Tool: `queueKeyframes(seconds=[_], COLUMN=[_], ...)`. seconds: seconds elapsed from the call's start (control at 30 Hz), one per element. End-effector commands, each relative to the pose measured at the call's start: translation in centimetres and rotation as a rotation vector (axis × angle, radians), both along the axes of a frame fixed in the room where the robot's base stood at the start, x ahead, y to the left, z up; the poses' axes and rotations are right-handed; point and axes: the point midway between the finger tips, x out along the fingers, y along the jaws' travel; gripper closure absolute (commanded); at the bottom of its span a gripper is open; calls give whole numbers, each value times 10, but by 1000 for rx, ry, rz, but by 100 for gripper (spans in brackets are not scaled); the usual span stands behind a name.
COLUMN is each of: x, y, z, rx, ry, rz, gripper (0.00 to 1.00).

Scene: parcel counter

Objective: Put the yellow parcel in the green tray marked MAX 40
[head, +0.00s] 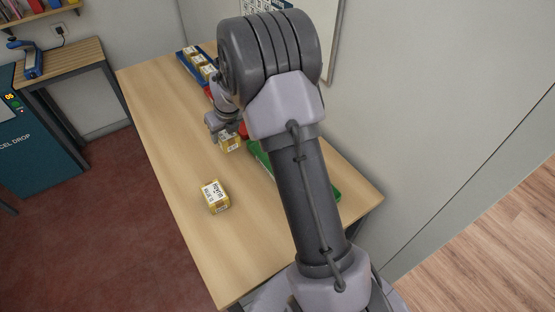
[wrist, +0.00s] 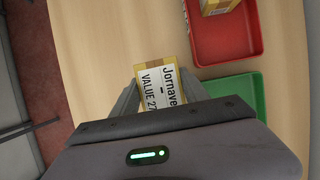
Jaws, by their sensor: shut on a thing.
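My gripper (head: 222,122) is shut on a yellow parcel (wrist: 158,82), with a finger on each side of it. Its white label reads "Jornave" and "VALUE 27", cut off by my gripper. The held parcel also shows below my gripper in the head view (head: 230,144); I cannot tell how far it is above the counter. The green tray (wrist: 245,90) lies right of the held parcel in the wrist view. In the head view, my arm covers most of the green tray (head: 257,156). No MAX 40 mark is visible.
A second yellow parcel (head: 215,197) stands on the wooden counter (head: 180,160), nearer me. A red tray (wrist: 228,45) with a yellow parcel (wrist: 218,5) in it adjoins the green one. A blue tray (head: 183,62) with several parcels is at the far end. A wall borders the right side.

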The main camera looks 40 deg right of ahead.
Motion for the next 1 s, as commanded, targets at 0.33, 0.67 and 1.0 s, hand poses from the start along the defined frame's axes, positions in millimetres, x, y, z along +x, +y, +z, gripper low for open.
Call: queueKeyframes(seconds=[0.33, 0.67, 1.0], x=[-49, -104, -109], y=[-57, -115, -118], z=[-12, -18, -54], rx=[2, 3, 2], ry=[0, 1, 2], rz=[-41, -38, -34], gripper=[95, 95, 100])
